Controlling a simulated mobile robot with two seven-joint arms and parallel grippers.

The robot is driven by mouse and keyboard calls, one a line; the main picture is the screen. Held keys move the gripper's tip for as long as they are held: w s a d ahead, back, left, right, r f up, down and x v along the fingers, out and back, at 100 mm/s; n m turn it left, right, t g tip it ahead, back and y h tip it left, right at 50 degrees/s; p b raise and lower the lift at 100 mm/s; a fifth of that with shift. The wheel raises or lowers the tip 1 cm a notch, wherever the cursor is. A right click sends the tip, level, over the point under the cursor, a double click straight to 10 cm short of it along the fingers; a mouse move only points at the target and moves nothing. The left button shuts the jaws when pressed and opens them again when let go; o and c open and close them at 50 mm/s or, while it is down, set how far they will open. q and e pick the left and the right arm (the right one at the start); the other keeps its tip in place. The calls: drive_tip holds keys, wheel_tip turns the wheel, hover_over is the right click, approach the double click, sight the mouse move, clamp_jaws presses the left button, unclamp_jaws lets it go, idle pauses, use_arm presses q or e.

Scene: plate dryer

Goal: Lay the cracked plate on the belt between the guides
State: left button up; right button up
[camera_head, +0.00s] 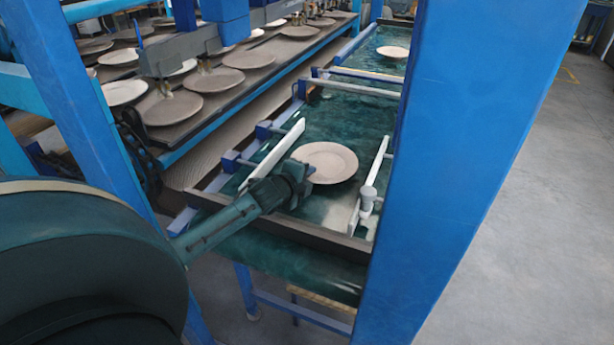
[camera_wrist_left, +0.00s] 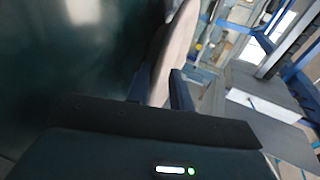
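A pale brown plate (camera_head: 330,160) is over the green belt (camera_head: 318,212), between the left white guide (camera_head: 273,156) and the right white guide (camera_head: 373,172). No crack can be made out. My left gripper (camera_head: 300,178) is at the plate's near-left rim. In the left wrist view, the plate (camera_wrist_left: 179,45) shows nearly edge-on between the two fingers (camera_wrist_left: 160,92), which appear closed on its rim. The plate looks roughly level, but I cannot tell whether its underside touches the belt. My right gripper is not in view.
A blue post (camera_head: 470,130) stands close on the right. Another plate (camera_head: 393,51) lies farther up the belt. Crossbars (camera_head: 355,88) span the belt beyond the guides. A rack with several plates (camera_head: 170,108) is at the left. A dark rail (camera_head: 290,232) crosses the belt's near end.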

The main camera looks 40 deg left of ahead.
use_arm(q)
drive_tip(key=shift+o, duration=0.8)
drive_tip(key=shift+r, duration=0.1)
drive_tip(key=shift+r, duration=0.3)
drive_tip(key=v, duration=0.8)
drive_tip(key=p+v, duration=0.1)
drive_tip(key=v, duration=0.3)
drive_tip(key=shift+r, duration=0.3)
